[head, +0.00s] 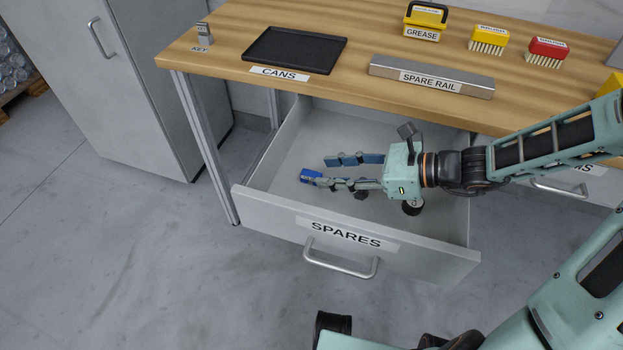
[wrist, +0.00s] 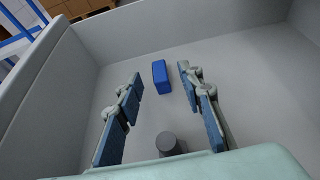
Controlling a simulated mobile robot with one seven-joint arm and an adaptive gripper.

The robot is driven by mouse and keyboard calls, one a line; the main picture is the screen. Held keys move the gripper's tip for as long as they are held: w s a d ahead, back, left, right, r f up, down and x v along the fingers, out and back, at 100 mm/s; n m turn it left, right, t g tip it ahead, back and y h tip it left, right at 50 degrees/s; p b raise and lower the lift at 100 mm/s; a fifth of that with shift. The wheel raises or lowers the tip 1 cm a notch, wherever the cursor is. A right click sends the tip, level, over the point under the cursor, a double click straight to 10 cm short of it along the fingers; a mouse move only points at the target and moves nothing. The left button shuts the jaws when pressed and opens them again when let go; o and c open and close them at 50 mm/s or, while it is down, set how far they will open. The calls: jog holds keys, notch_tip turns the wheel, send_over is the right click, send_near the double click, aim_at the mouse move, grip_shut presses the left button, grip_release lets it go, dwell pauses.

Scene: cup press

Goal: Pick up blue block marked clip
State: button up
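A small blue block (head: 310,175) lies on the floor of the open drawer labelled SPARES (head: 262,166). Its label is too small to read. In the wrist view the block (wrist: 160,77) lies ahead of my gripper (wrist: 160,83), roughly between the lines of its two fingertips and apart from both. My gripper (head: 324,172) is inside the drawer, open and empty, with its fingers pointing left towards the block. In the head view the nearer finger's tip is close to the block. A dark grey round thing (wrist: 168,143) lies between the finger bases in the wrist view.
The drawer walls surround my gripper, with the front panel (head: 400,251) on the near side. The wooden worktop (head: 215,52) above holds a black tray (head: 294,50), a spare rail (head: 430,76), a grease container (head: 424,22) and brushes. A dark round item (head: 412,207) sits below my gripper.

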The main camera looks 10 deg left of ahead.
aim_at(309, 173)
jog(key=b+x, duration=0.1)
jog(key=x, duration=0.3)
jog(key=shift+s+d+f, duration=0.1)
jog(key=c, duration=0.9)
